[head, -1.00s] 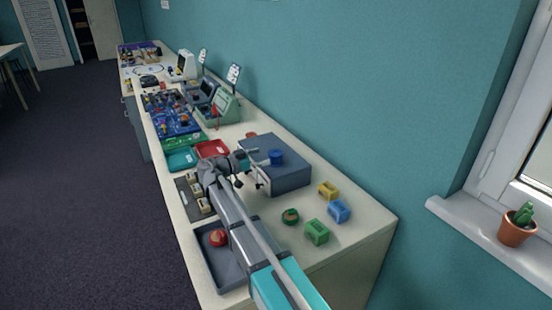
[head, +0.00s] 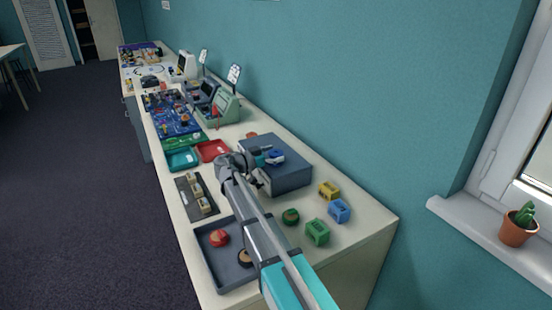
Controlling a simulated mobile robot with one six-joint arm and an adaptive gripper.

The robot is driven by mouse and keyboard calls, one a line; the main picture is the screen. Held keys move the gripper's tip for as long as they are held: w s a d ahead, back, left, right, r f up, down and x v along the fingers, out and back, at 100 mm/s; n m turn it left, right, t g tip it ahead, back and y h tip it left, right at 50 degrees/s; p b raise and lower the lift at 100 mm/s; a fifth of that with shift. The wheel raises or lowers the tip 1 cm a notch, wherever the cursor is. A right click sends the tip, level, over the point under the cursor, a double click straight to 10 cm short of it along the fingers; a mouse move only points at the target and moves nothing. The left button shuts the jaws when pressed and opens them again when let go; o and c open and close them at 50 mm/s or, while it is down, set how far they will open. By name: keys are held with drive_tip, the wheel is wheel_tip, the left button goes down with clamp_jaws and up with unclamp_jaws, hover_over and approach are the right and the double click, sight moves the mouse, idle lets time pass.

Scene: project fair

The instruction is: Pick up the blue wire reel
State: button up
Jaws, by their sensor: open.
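My arm comes in from the bottom of the view.
A dark tray (head: 212,270) holds a red reel (head: 219,238). Red (head: 213,151) and teal (head: 183,160) trays lie beyond.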

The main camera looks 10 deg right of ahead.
sight(276, 153)
idle(0.3)
drive_tip(key=c, duration=1.1)
drive_tip(key=shift+r, duration=0.1)
wheel_tip(276, 153, up, 3)
drive_tip(key=p, duration=0.3)
drive_tip(key=shift+r, duration=0.1)
drive_tip(key=shift+s+a+r+p, duration=1.25)
drive_tip(key=shift+s+r+p, duration=0.4)
drive_tip(key=shift+s, duration=0.3)
drive_tip(key=shift+s+a+r+p, duration=1.25)
drive_tip(key=shift+s+r+p, duration=0.4)
drive_tip(key=shift+s, duration=0.35)
drive_tip(key=shift+s+a+r+p, duration=1.25)
drive_tip(key=shift+s+r+p, duration=0.25)
drive_tip(key=shift+s+p, duration=0.35)
drive_tip(key=shift+s, duration=0.1)
